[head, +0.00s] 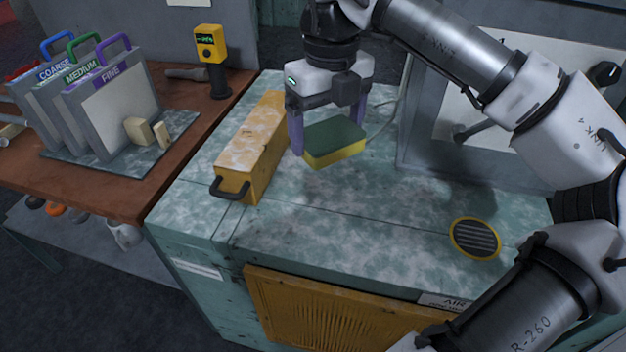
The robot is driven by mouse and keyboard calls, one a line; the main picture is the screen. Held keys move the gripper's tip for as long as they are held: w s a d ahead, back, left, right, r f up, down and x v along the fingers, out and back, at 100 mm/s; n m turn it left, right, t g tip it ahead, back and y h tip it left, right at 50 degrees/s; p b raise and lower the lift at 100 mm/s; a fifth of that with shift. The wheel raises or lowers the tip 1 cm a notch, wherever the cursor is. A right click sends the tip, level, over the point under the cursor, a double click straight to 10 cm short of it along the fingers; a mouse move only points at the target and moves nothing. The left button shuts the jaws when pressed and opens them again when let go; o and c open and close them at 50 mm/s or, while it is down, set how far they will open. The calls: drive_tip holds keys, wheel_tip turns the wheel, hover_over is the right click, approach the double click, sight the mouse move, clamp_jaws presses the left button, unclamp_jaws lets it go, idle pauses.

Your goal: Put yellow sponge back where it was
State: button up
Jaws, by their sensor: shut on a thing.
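The sponge (335,144) has a yellow lower layer and a dark green top. My gripper (327,132) has purple fingers and is shut on the sponge, with one finger at its left side; the other finger is mostly hidden behind it. The sponge is over the mottled green-and-white cabinet top (300,215), just right of the long yellow box. I cannot tell whether it touches the surface or hangs a little above it.
A long yellow box with a dark handle (250,150) lies left of my gripper. A round yellow-rimmed vent (475,238) is at the right. A wooden bench (190,115) holds a rack of labelled sanding boards (110,95) and a yellow meter (211,45). The cabinet top's front middle is clear.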

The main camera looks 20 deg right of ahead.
drive_tip(key=shift+w+r, duration=0.35)
drive_tip(key=shift+r, duration=0.05)
drive_tip(key=shift+w+f, duration=0.1)
drive_tip(key=shift+f, duration=0.25)
drive_tip(key=p, duration=0.3)
approach(322, 220)
wheel_tip(322, 220, down, 5)
drive_tip(key=shift+f, duration=0.4)
drive_tip(key=shift+f, duration=0.2)
drive_tip(key=o, duration=0.9)
drive_tip(key=shift+r, duration=0.1)
drive_tip(key=shift+c, duration=0.2)
drive_tip(key=shift+r, duration=0.1)
